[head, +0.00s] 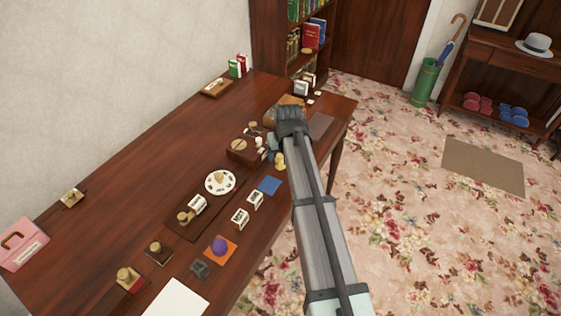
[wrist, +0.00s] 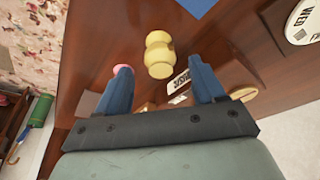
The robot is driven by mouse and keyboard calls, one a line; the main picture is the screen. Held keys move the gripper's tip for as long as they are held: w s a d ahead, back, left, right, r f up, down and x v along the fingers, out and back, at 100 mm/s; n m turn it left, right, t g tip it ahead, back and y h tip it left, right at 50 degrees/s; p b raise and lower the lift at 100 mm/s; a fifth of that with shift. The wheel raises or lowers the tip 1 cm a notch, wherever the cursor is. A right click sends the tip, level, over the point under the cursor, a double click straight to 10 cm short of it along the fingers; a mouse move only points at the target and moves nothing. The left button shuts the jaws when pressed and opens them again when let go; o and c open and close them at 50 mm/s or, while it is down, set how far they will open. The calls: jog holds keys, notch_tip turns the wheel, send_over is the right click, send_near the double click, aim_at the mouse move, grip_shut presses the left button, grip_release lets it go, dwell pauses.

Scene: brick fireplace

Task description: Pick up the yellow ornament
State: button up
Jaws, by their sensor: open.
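The yellow ornament (wrist: 159,55) is a small rounded figure with a narrow neck, standing on the dark wooden table. In the wrist view it lies ahead of the gap between the fingers, apart from both. In the head view the ornament (head: 280,161) sits near the table's right edge, just beside the end of my arm. My gripper (wrist: 160,75) is open and empty, its two blue fingers spread. In the head view the fingers (head: 273,146) are partly hidden by my wrist.
A blue square (head: 270,186), two white blocks (head: 240,218) and a round white plate (head: 212,189) are near the ornament. A wooden box (head: 243,150) stands left of my gripper. The table's right edge (head: 336,150) is close. The table's left middle is clear.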

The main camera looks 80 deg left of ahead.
aim_at(281, 156)
jog(key=shift+x, duration=2.35)
jog(key=shift+a, duration=0.1)
jog(key=shift+r, duration=0.1)
jog(key=shift+c, duration=0.5)
jog(key=c, duration=1)
